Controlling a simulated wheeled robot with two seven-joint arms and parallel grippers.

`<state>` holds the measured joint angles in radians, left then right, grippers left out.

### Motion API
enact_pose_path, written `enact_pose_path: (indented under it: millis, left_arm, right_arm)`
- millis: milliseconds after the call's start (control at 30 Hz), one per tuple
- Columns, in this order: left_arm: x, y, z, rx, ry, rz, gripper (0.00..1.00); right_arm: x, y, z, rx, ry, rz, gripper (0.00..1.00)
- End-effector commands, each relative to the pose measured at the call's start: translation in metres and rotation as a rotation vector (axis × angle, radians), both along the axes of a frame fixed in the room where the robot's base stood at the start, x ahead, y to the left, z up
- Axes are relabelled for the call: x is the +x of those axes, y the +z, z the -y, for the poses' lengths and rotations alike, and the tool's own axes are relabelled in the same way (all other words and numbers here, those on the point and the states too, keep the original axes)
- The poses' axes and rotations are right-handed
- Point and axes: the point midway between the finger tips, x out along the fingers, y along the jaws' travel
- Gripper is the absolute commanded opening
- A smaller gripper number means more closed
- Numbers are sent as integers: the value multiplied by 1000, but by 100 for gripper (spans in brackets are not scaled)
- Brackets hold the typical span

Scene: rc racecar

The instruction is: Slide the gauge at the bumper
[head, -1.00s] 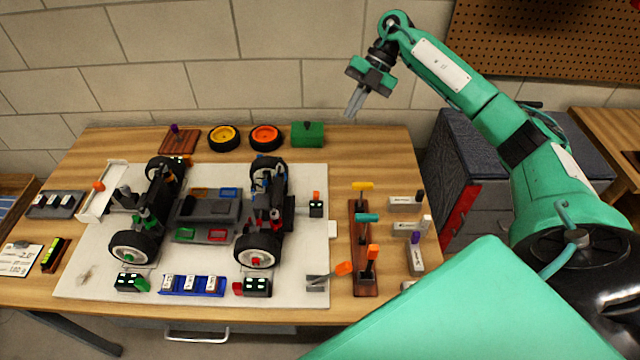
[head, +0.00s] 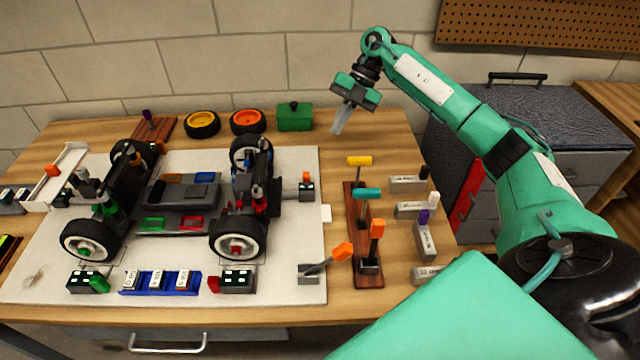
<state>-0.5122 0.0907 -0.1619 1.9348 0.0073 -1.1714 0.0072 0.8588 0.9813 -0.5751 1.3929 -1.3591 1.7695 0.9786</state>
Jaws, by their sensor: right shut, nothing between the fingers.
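A white bumper-like bar (head: 62,176) stands at the left end of the dark car chassis (head: 180,205). A small orange piece (head: 53,170) sits on it, possibly the gauge; I cannot be sure. Another small dark block with an orange top (head: 306,189) stands at the chassis's right end. My right gripper (head: 341,127) is shut and empty, pointing down above the table's back edge, well right of the bar and apart from everything. My left gripper is out of view.
A wooden rack (head: 364,275) holds yellow, teal and orange handled tools. Grey labelled blocks (head: 415,208) lie to its right. Yellow (head: 202,124) and orange (head: 248,122) wheels and a green box (head: 295,117) line the back.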

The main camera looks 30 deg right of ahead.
Motion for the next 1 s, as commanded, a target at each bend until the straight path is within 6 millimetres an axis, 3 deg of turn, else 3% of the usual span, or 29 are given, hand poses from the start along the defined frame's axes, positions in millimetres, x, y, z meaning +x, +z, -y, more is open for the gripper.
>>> enact_pose_path:
  millis: [33, 100, 300, 467, 800, 1000]
  left_arm:
    - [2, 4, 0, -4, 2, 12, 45]
    - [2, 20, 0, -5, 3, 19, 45]
    - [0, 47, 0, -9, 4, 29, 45]
    - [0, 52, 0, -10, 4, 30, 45]
    - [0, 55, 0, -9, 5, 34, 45]
    - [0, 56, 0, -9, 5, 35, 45]
  right_arm:
    - [0, -17, 0, 0, 0, 0, 0]
    - [0, -25, 0, 0, 0, 0, 0]
    - [0, -35, 0, 0, 0, 0, 0]
    - [-1, -43, -7, 1, 1, 0, 0]
    - [-6, -91, -42, 0, 3, -2, 0]
    - [-7, -109, -56, 0, 0, -2, 0]
